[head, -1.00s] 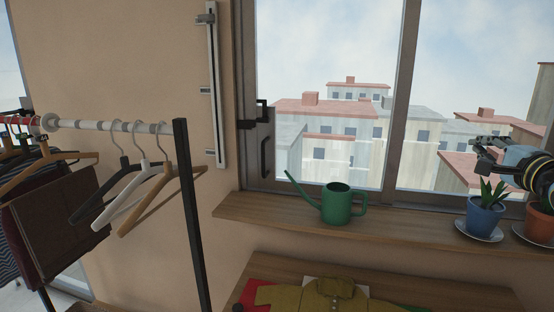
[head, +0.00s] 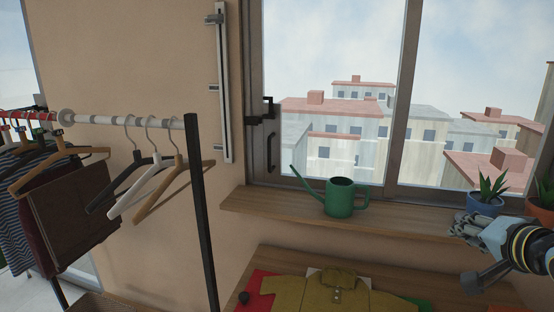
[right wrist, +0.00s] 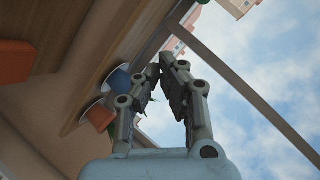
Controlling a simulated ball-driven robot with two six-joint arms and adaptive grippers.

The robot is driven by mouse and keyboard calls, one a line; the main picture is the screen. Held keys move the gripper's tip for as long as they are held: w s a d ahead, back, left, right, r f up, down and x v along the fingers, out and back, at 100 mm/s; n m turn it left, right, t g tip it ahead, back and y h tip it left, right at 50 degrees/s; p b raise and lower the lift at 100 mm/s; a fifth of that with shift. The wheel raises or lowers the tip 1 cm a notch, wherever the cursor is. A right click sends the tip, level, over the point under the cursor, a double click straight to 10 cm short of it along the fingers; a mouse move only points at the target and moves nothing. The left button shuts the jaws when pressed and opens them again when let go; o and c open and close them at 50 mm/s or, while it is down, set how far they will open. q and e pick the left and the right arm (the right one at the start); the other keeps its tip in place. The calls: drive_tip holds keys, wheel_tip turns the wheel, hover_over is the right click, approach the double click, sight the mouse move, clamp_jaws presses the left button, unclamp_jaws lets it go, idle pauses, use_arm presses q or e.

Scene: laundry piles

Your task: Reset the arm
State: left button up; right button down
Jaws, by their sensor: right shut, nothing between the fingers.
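My right gripper (head: 459,226) comes in from the right edge of the head view, in front of the windowsill and below the blue plant pot (head: 486,207). In the right wrist view, the fingers of my right gripper (right wrist: 167,62) meet at their tips, with nothing between them. The gripper hides part of the sill and the lower part of the blue pot. My left gripper is not in view.
A green watering can (head: 340,198) and an orange pot (head: 541,208) stand on the windowsill (head: 270,208). A mustard shirt (head: 318,295) lies on the table below. A clothes rack (head: 200,215) with several hangers is at left.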

drive_tip(key=s+a+f+n+g, duration=0.2)
drive_tip(key=s+a+n+g, duration=0.15)
drive_tip(key=s, duration=0.65)
drive_tip(key=s+a+f+n+g, duration=0.25)
drive_tip(key=s+n, duration=0.25)
drive_tip(key=s, duration=0.5)
drive_tip(key=s+a+f+n+g, duration=0.2)
drive_tip(key=s+a+n+g, duration=0.15)
drive_tip(key=s, duration=0.65)
wheel_tip(320, 180, down, 37)
drive_tip(key=s+d+g+b, duration=0.1)
drive_tip(key=d+b, duration=0.2)
drive_tip(key=b, duration=0.8)
drive_tip(key=s+f+b, duration=0.5)
drive_tip(key=s+f, duration=0.4)
drive_tip(key=f, duration=0.4)
drive_tip(key=s+d+f+g+b, duration=0.1)
drive_tip(key=s+f+b, duration=0.4)
drive_tip(key=s+f, duration=0.5)
wheel_tip(320, 180, down, 3)
drive_tip(key=shift+s+f, duration=0.15)
drive_tip(key=shift+g, duration=0.25)
drive_tip(key=shift+a+m, duration=0.1)
drive_tip(key=shift+m, duration=0.2)
